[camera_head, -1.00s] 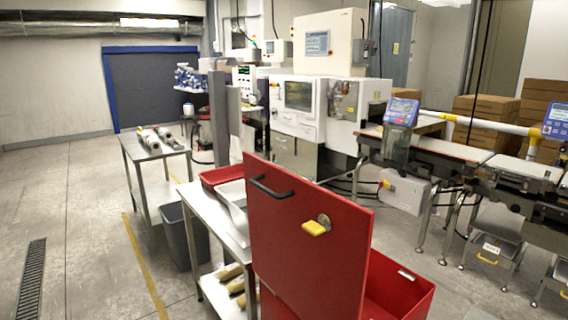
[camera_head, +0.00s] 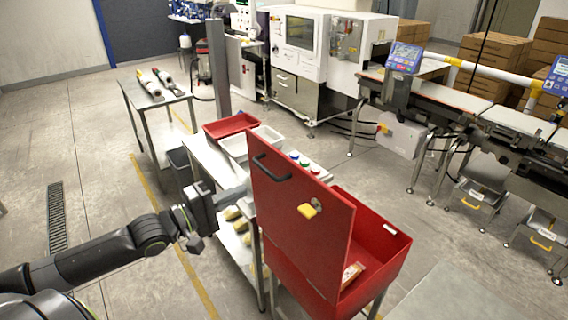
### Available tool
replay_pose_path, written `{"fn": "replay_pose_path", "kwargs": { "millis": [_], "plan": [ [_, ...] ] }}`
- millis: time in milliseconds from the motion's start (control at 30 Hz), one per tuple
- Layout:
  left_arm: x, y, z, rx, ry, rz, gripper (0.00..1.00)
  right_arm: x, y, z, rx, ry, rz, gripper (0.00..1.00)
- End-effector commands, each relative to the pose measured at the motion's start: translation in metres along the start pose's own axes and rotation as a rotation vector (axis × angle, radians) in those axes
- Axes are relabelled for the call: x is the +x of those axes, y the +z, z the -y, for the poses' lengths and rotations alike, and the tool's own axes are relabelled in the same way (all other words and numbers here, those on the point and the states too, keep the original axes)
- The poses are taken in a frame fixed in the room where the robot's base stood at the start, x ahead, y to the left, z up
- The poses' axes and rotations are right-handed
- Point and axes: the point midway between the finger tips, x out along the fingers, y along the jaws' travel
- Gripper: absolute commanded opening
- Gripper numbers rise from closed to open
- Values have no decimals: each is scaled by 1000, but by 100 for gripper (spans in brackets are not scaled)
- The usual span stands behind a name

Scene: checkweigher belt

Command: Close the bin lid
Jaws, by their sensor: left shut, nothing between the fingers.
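The red bin (camera_head: 375,247) stands at the lower middle on metal legs. A small packet (camera_head: 352,271) lies inside the bin. My left gripper (camera_head: 238,195) reaches in from the left, just left of the lid. Its fingers point at the lid and are shut and empty; whether the tips touch the lid I cannot tell. My right gripper is not in view.
A metal table behind the lid carries a red tray (camera_head: 231,125), a white tray (camera_head: 236,147) and a panel with coloured buttons (camera_head: 304,164). The conveyor (camera_head: 453,92) runs at right. The left floor is clear.

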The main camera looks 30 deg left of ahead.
Motion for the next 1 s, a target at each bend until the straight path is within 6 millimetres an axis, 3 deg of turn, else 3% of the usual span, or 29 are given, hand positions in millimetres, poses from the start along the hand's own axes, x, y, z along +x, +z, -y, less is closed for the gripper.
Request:
{"fn": "replay_pose_path", "kwargs": {
  "millis": [633,1000],
  "plan": [
    [75,0,4,2,6,-1,0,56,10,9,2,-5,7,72],
    [123,-1,0,0,3,-3,0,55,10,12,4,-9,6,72]
  ]
}}
